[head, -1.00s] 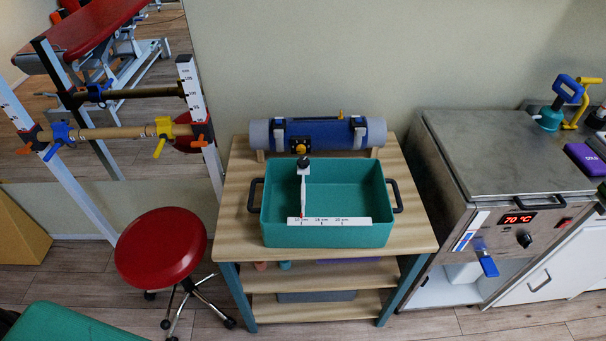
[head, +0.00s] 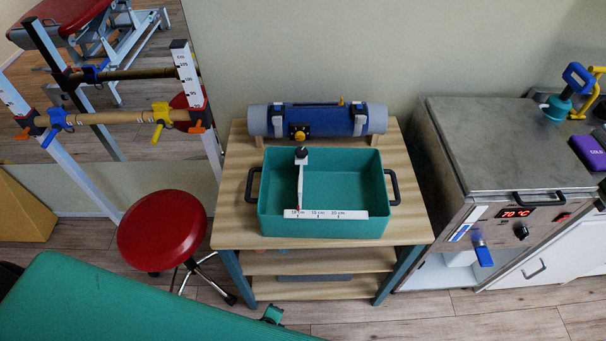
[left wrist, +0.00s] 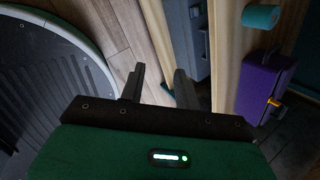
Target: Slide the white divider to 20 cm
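The white divider (head: 300,182) stands inside the teal bin (head: 376,227), left of the bin's middle. It has a dark knob (head: 300,152) at its back end and a small red mark at its front end. The front end is at the left part of the white scale strip (head: 340,214), by its leftmost label. The labels are too small to read surely. My left gripper (left wrist: 158,85) shows in the left wrist view, with its two fingers apart and nothing between them. Neither gripper shows in the head view.
The bin stands on a wooden trolley (head: 228,228) with a blue roll (head: 330,118) behind it. A red stool (head: 162,232) and a green padded surface (head: 110,305) are at the left front. A steel heater (head: 500,140) stands at the right.

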